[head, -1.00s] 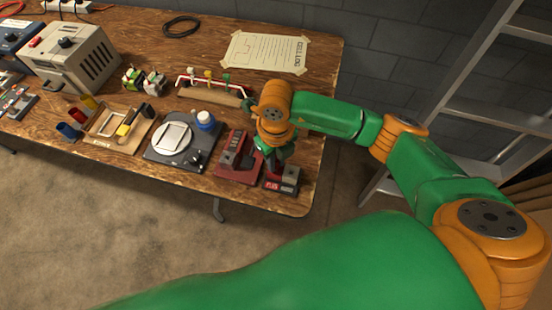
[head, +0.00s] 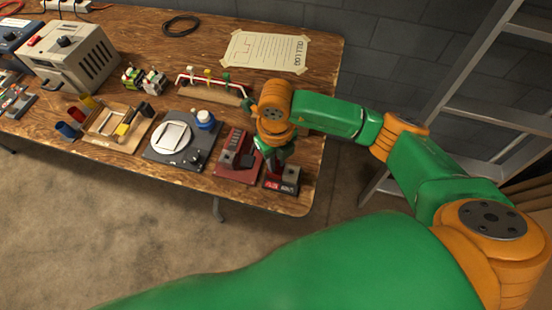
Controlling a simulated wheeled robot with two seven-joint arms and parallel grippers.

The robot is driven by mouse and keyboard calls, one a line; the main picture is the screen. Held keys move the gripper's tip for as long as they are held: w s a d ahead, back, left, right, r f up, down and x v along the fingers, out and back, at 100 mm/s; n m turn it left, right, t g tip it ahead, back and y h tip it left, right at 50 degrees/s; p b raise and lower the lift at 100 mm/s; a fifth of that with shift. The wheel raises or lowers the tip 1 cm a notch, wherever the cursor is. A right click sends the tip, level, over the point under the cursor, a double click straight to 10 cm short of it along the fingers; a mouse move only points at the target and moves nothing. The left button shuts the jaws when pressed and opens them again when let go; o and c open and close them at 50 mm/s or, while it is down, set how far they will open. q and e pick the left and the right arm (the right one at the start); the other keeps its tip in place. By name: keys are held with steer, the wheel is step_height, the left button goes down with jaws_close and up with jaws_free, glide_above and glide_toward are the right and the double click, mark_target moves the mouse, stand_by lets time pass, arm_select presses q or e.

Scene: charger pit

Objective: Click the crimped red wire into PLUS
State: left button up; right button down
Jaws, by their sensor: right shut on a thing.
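The terminal block with the red PLUS label (head: 272,183) sits near the front right corner of the table. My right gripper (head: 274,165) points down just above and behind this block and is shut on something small. The gripper's own wrist hides most of what it holds, so I cannot make out the red wire or its crimped end. A dark red crimping station (head: 236,160) stands just left of the block. My left gripper is not in view.
A scale-like dark plate with a white dish (head: 171,135) and a wooden tray (head: 105,134) stand further left. A wire rack (head: 212,92) is behind. A taped paper sheet (head: 266,52) lies at the back. The table's front edge is close to the block.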

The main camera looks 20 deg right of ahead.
steer(key=shift+f, duration=0.15)
stand_by(0.9)
stand_by(0.7)
steer(key=c, duration=0.7)
jaws_free()
steer(key=shift+c, duration=0.2)
steer(key=shift+r+p, duration=2.45)
steer(key=shift+r, duration=1.15)
steer(key=shift+f, duration=0.1)
